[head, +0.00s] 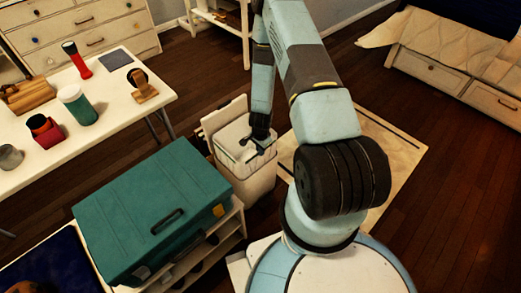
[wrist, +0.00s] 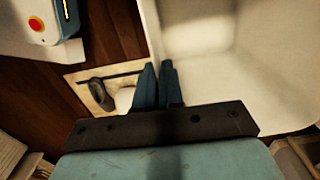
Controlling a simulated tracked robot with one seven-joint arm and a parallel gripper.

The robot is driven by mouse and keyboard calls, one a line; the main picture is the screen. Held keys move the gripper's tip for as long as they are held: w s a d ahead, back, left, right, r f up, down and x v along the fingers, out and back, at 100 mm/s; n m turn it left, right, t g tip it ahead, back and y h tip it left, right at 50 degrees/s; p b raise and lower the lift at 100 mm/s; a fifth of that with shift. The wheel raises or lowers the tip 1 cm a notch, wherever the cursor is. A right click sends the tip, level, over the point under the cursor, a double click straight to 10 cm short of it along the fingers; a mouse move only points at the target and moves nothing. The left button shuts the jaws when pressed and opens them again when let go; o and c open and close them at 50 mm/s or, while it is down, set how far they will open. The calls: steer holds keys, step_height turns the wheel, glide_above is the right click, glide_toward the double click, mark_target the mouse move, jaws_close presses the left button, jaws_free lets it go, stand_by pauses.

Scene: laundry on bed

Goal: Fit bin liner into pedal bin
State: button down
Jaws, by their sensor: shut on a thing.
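The pale pedal bin (head: 252,186) stands upright on the floor in the head view, its lid (head: 224,115) raised at the back. A whitish bin liner (head: 233,137) shows in its mouth; how far down it reaches is unclear. My gripper (head: 257,144) points down at the right side of the bin's mouth. In the wrist view, my gripper's dark fingers (wrist: 158,88) are close together at the edge of the pale liner (wrist: 235,45). They are shut on the liner's edge, though the pinched part is mostly hidden.
A teal case (head: 150,205) lies on a low shelf unit (head: 228,228), close to the bin's left. A white table (head: 110,103) with a red torch (head: 76,60) and cups is further left. A pale mat (head: 385,150) lies on the floor right of the bin.

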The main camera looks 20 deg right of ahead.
mark_target(261, 163)
steer(key=shift+f, duration=5.35)
steer(key=c, duration=1.2)
jaws_free()
steer(key=shift+r, duration=0.1)
step_height(261, 163, up, 13)
steer(key=shift+r, duration=0.2)
